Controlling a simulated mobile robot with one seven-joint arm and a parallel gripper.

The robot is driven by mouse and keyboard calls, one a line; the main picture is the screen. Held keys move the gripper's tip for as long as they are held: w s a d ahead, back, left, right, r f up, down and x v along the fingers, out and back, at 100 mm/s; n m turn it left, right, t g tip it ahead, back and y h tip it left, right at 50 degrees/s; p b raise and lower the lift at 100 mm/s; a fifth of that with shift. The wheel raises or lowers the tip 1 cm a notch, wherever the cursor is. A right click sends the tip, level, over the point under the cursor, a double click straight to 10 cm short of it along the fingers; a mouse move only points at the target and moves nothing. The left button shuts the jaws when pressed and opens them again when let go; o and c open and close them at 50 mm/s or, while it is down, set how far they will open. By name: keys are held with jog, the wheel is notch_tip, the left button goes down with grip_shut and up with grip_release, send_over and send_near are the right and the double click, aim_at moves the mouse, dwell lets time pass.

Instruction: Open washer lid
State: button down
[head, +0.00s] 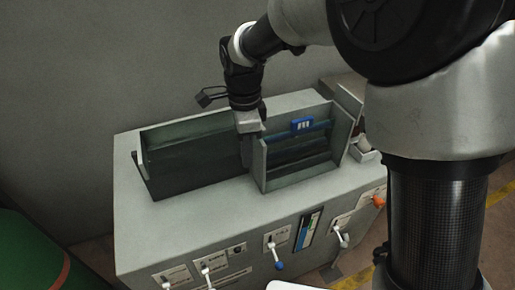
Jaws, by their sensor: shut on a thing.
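The washer (150,225) is a grey box-shaped machine below my arm. A dark green panel (195,160), which looks like its lid, stands on the left half of the top, tilted or upright; its exact angle is hard to tell. My gripper (250,128) points down at the panel's right end, beside the open grey compartment. It is shut on what appears to be the lid's edge; the fingertips and the exact contact are small and partly hidden.
The grey compartment (262,165) on the right half has a blue tag (302,125) on a bar. A wall rises behind. A green rounded object (30,255) is at lower left.

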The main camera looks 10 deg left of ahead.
dwell(0.3)
jog(key=c, duration=1.7)
grip_release()
jog(key=shift+c, duration=0.2)
jog(key=shift+r, duration=0.1)
notch_tip(320, 180, up, 17)
jog(key=p, duration=0.1)
jog(key=shift+r, duration=0.2)
jog(key=s+d+r+n+t+p, duration=0.15)
jog(key=s+d+n, duration=0.35)
jog(key=d, duration=0.6)
jog(key=s+d+r+n+t+p, duration=0.1)
jog(key=s+d+r+n+t, duration=0.25)
jog(key=d, duration=0.75)
jog(key=s+d+f+n, duration=0.4)
jog(key=s+f+n, duration=0.1)
jog(key=s, duration=0.1)
jog(key=shift+s+d+f+t, duration=0.15)
jog(key=shift+s+d+t, duration=0.15)
jog(key=shift+d, duration=0.05)
